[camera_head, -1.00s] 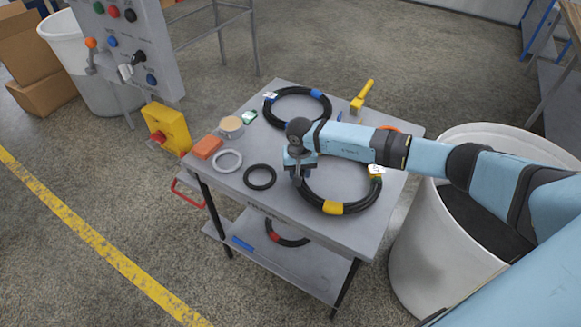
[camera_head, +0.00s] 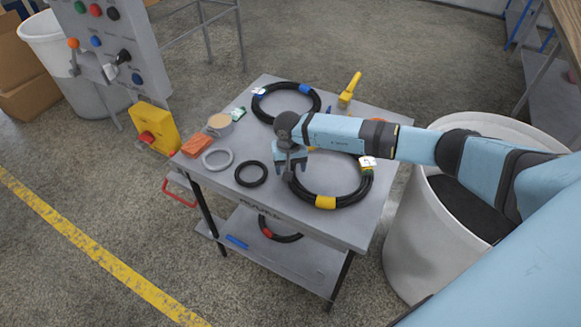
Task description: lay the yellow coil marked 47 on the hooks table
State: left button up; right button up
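A black coil with yellow bands (camera_head: 325,202) lies on the top of a grey table (camera_head: 222,188), near its front right. Its white tag (camera_head: 368,162) is at the coil's right side; the number on it is too small to read. My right gripper (camera_head: 289,172) points down at the coil's left edge. The fingertips are small and dark there, so I cannot tell whether they are around the hose or apart. My arm hides part of the coil's far side. My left gripper is not in view.
A black coil with blue bands (camera_head: 308,88) lies at the back of the tabletop. A grey ring (camera_head: 217,159), a small black ring (camera_head: 251,174), an orange block (camera_head: 197,146) and a tape roll (camera_head: 219,124) lie at the left. A red-banded coil (camera_head: 267,232) is on the lower shelf. A white bin (camera_head: 410,245) stands right.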

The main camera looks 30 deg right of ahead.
notch_tip(320, 180, up, 20)
jog(key=p, duration=0.1)
jog(key=shift+a, duration=0.3)
dwell(0.9)
dwell(0.4)
